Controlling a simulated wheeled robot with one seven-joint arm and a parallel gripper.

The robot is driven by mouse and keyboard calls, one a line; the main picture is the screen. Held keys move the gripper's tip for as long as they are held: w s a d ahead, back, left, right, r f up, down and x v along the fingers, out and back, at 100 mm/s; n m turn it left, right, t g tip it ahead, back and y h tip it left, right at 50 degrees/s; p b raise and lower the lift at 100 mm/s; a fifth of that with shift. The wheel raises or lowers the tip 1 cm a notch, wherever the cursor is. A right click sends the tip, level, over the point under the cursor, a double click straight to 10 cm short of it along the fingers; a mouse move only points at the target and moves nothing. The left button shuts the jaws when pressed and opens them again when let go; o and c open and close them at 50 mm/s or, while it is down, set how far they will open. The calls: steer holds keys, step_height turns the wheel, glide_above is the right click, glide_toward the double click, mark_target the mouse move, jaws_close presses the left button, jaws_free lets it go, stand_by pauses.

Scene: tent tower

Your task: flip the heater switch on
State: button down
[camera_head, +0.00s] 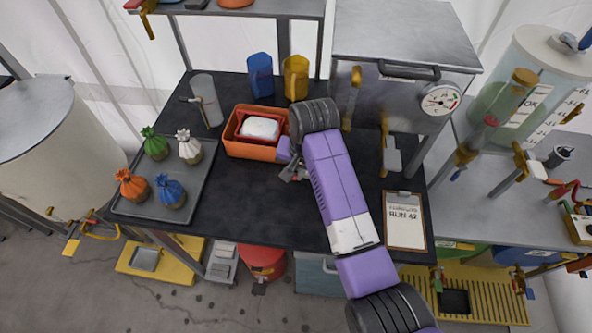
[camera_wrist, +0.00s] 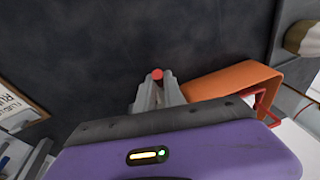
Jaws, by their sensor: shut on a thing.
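My gripper (camera_head: 292,172) is over the black table, just right of the orange bin. In the wrist view its fingers (camera_wrist: 158,92) are close together on a small red round thing (camera_wrist: 157,74), of which only the end shows. I cannot make out a heater switch for certain in either view. A grey metal cabinet (camera_head: 385,85) with a handle and a round dial (camera_head: 440,99) stands at the back right of the table. I cannot tell whether it is the heater.
The orange bin (camera_head: 256,151) holds a red-rimmed white thing. A grey tray (camera_head: 150,208) with several tied sacks lies left. Blue (camera_head: 261,75) and yellow (camera_head: 296,78) cups stand behind. A clipboard (camera_head: 405,220) lies right. The table (camera_head: 270,205) is bare in front of the bin.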

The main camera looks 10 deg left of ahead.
steer(key=c, duration=1.5)
jaws_free()
steer(key=shift+o, duration=0.2)
steer(key=b+v, duration=0.1)
steer(key=v, duration=0.6)
steer(key=shift+r, duration=0.35)
steer(key=shift+s, duration=0.1)
